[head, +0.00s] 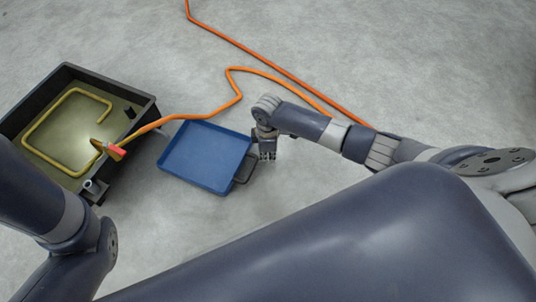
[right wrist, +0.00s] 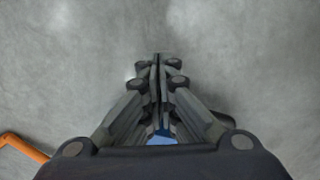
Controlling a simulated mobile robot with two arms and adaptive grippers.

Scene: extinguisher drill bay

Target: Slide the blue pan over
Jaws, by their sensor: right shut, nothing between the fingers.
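The blue pan (head: 205,157) is a shallow rectangular tray on the grey floor, with a dark handle (head: 246,168) at its right side. It lies just right of the black box. My right gripper (head: 267,157) is shut and empty, just right of the pan near its handle; I cannot tell if it touches. In the right wrist view the shut fingers (right wrist: 158,72) point at bare floor, and a small patch of blue (right wrist: 160,138) shows between the finger links. My left arm comes in at the lower left of the head view, but its gripper is not in view.
A black open box (head: 146,112) with a yellow bent tube (head: 31,133) inside stands at the left. An orange hose (head: 222,108) runs from the box behind the pan, and another orange line (head: 265,62) crosses the floor.

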